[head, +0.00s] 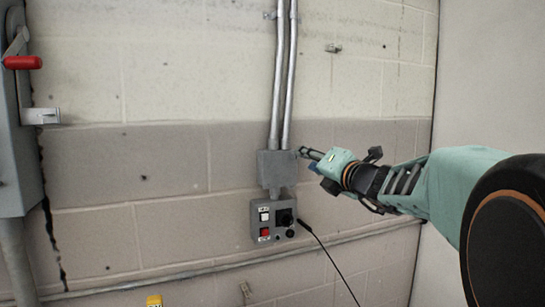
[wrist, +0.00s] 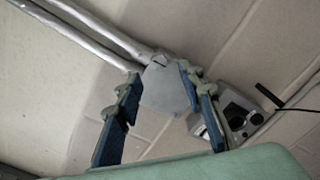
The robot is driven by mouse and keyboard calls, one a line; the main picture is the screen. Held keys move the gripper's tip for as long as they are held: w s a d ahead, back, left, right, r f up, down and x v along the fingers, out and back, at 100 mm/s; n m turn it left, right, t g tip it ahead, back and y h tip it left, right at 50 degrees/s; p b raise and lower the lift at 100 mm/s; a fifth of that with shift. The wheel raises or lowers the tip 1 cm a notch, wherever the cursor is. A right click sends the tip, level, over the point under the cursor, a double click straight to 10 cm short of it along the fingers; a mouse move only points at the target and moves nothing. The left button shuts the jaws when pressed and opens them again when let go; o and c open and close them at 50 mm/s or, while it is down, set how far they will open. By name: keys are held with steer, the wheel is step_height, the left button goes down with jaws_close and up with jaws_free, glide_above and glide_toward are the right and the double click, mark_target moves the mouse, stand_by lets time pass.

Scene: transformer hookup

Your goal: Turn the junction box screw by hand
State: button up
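The grey junction box (head: 274,167) is on the block wall at the lower end of two metal conduits, in the middle of the head view. In the wrist view the box (wrist: 166,90) shows as a pale grey plate beyond and between my fingers. My gripper (head: 307,158) is just right of the box in the head view, reaching in from the right. In the wrist view its two blue-padded fingers stand apart with nothing held between them. I cannot make out the screw clearly in either view, nor tell whether a fingertip touches the box.
A grey control box (head: 272,221) with white, red and black controls sits just below the junction box, with a black cable running down right. A switch cabinet (head: 22,150) with a red handle (head: 22,62) is at far left. The wall between is clear.

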steer(key=x, duration=0.5)
steer(key=shift+w+a, duration=0.15)
steer(key=shift+w, duration=0.2)
jaws_close()
